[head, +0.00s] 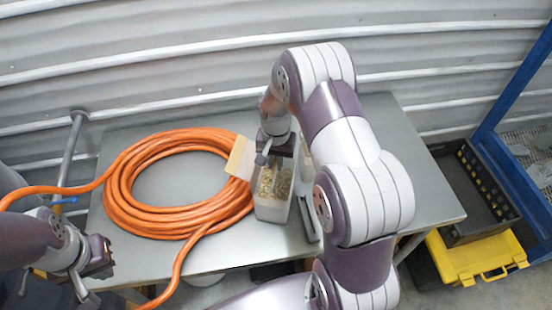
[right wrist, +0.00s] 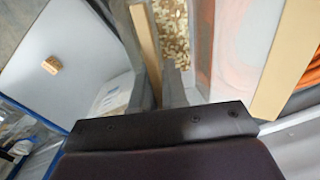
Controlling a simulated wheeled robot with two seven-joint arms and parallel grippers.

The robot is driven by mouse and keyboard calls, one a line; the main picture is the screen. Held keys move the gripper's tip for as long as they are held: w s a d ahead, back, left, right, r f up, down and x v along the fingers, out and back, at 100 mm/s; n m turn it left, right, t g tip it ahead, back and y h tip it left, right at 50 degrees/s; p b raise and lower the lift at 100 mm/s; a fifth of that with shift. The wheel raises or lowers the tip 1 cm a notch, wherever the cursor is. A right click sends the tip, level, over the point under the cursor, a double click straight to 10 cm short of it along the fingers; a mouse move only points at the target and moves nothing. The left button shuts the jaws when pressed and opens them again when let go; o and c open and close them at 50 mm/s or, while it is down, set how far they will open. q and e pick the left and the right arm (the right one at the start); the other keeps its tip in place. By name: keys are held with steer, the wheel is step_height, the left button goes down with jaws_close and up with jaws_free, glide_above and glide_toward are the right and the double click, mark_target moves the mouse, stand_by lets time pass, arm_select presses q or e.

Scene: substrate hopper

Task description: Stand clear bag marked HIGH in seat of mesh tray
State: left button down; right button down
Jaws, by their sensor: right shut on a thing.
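I cannot make out a clear bag marked HIGH, and no lettering is legible. A pale, see-through-sided container (head: 272,208) with tan flaky substrate stands on the grey table. The substrate also shows at the top of the right wrist view (right wrist: 172,28). My right gripper (head: 264,155) is just above the container, beside a tan panel (head: 240,158). In the right wrist view its fingers (right wrist: 157,88) are close together around a narrow tan strip; what they hold is unclear. My left gripper (head: 97,262) is at the lower left, away from the container; its jaw gap is unclear.
A thick orange hose coil (head: 125,195) covers the table's left half. My right arm hides part of the table's right side. A dark crate (head: 503,212) sits on a yellow case (head: 470,262) at right. Mesh (head: 535,140) shows behind a blue frame (head: 512,82).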

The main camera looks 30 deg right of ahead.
steer(key=c, duration=1.4)
jaws_free()
steer(key=shift+f, duration=0.15)
steer(key=shift+c, duration=0.2)
steer(key=o, duration=0.3)
steer(key=shift+s, duration=0.1)
